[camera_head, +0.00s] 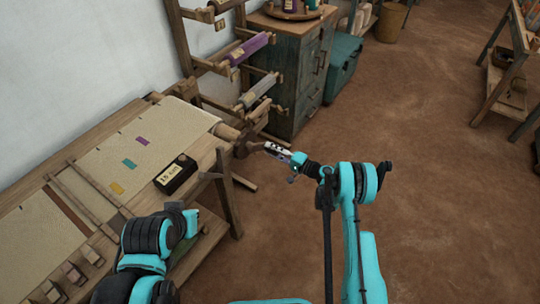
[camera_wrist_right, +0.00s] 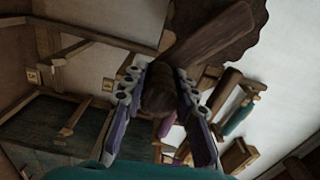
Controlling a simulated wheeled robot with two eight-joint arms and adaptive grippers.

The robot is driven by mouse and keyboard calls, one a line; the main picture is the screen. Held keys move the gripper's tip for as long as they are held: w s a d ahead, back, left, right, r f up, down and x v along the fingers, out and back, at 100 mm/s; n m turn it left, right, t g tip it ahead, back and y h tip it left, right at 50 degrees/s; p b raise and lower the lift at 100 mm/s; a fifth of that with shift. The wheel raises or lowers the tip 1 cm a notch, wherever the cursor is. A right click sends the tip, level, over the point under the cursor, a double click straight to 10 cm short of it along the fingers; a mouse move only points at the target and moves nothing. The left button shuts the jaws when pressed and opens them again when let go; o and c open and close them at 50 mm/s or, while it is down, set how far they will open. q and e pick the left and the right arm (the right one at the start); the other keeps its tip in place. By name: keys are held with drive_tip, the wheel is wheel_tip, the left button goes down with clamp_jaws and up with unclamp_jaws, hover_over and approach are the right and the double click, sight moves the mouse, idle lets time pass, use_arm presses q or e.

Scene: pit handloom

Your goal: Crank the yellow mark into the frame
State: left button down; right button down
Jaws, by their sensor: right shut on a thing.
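The yellow mark (camera_head: 117,188) lies on the cream cloth (camera_head: 150,140) of the loom, beside a wooden bar of the frame (camera_head: 100,211). A teal mark (camera_head: 129,163) and a purple mark (camera_head: 142,140) lie farther back on the cloth. My right gripper (camera_head: 272,149) is at the crank (camera_head: 243,147) on the loom's right end. In the right wrist view, its fingers (camera_wrist_right: 158,100) are shut on the round wooden crank handle (camera_wrist_right: 157,88), with the crank arm (camera_wrist_right: 212,32) behind. My left arm is at the bottom left; its fingers cannot be made out.
A rack of yarn rolls (camera_head: 249,48) and a teal cabinet (camera_head: 298,70) stand behind the crank. The floor (camera_head: 430,160) to the right is clear.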

drive_tip(key=shift+w+d+r+n, duration=0.25)
drive_tip(key=shift+r+n, duration=0.15)
drive_tip(key=shift+n, duration=0.15)
drive_tip(key=shift+w+d+r+n, duration=0.1)
drive_tip(key=shift+w+r+n, duration=0.1)
drive_tip(key=shift+r+n, duration=0.3)
drive_tip(key=c, duration=1.2)
unclamp_jaws()
drive_tip(key=shift+f, duration=0.1)
drive_tip(key=v, duration=1.2)
